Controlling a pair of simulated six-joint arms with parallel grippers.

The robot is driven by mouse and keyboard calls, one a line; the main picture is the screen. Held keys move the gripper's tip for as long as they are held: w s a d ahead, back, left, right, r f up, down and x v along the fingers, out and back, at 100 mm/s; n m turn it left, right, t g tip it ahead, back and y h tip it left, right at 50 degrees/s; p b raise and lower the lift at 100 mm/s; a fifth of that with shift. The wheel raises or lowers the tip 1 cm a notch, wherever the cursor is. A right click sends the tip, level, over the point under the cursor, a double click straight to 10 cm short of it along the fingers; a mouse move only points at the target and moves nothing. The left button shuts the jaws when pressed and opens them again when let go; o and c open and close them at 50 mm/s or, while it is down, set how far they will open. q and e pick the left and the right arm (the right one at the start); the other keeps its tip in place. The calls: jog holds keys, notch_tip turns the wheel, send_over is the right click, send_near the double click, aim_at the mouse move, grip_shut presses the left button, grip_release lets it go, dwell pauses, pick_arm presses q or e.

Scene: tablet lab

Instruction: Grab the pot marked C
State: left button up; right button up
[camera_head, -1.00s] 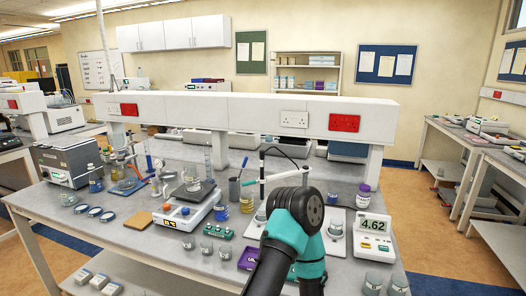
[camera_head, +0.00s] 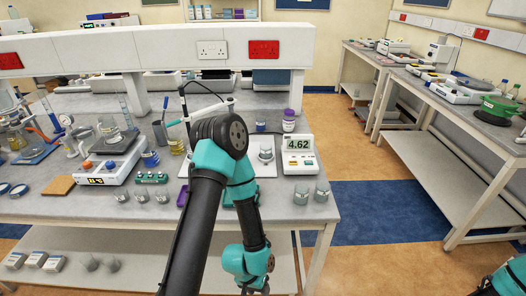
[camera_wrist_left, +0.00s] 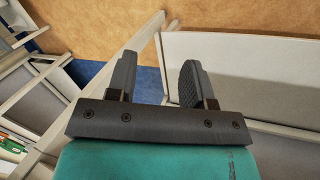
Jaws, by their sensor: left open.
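Several small grey lidded pots stand on the bench in the head view: a row near the front left-centre (camera_head: 142,196), and a pair near the right end, one pot (camera_head: 301,194) beside another (camera_head: 322,191). Their marks are too small to read, so I cannot tell which is C. My left gripper is at the bottom edge of the head view (camera_head: 256,288), mostly cut off, below the bench top and apart from these pots. In the left wrist view my left gripper (camera_wrist_left: 158,78) is open, with nothing between its fingers. My right gripper is not in view.
A scale reading 4.62 (camera_head: 298,146) stands behind the pair of pots. A purple-capped jar (camera_head: 289,121) and a hotplate (camera_head: 108,166) are also on the bench. More small containers sit on the lower shelf (camera_head: 165,262). Open floor (camera_head: 365,232) separates this bench from the right one (camera_head: 475,125).

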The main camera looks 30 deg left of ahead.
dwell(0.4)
pick_arm(q)
jog(key=o, duration=0.7)
